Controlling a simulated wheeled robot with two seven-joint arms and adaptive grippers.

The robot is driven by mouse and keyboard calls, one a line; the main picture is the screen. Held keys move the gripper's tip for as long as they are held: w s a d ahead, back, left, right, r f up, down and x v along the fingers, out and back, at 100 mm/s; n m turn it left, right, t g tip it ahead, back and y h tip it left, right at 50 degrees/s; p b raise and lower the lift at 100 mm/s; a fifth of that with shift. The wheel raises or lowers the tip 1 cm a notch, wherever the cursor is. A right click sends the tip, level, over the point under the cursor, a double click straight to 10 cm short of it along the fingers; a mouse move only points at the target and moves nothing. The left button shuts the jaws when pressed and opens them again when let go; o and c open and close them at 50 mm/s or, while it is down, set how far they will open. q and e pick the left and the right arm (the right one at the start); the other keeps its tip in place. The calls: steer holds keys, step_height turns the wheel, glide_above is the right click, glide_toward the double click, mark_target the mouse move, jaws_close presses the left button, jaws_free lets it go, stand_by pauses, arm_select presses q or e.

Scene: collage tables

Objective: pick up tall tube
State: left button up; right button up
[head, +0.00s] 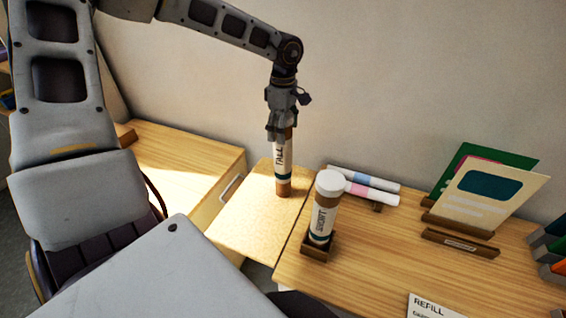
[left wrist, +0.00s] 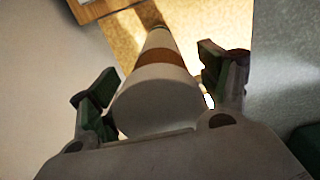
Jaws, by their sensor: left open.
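The tall tube (head: 283,163) is white with brown bands and the word TALL. It stands upright on a light speckled board (head: 237,225). My left gripper (head: 281,134) is directly above it, pointing down, with its fingers around the tube's top. In the left wrist view the tube's white top (left wrist: 157,100) lies between the two open fingers (left wrist: 155,95), with gaps at the sides. The tube's base is on the board. My right gripper is not in view.
A shorter tube marked SHORT (head: 323,208) stands in a wooden holder (head: 318,246) to the right. Pink and blue markers (head: 370,187) lie behind it. Cards (head: 487,195) stand in a rack further right. A wall is close behind.

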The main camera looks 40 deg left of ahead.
arm_select(q)
steer(key=c, duration=1.4)
steer(key=shift+r, duration=0.15)
steer(key=shift+c, duration=0.3)
steer(key=shift+r+b, duration=0.85)
steer(key=shift+r, duration=4.05)
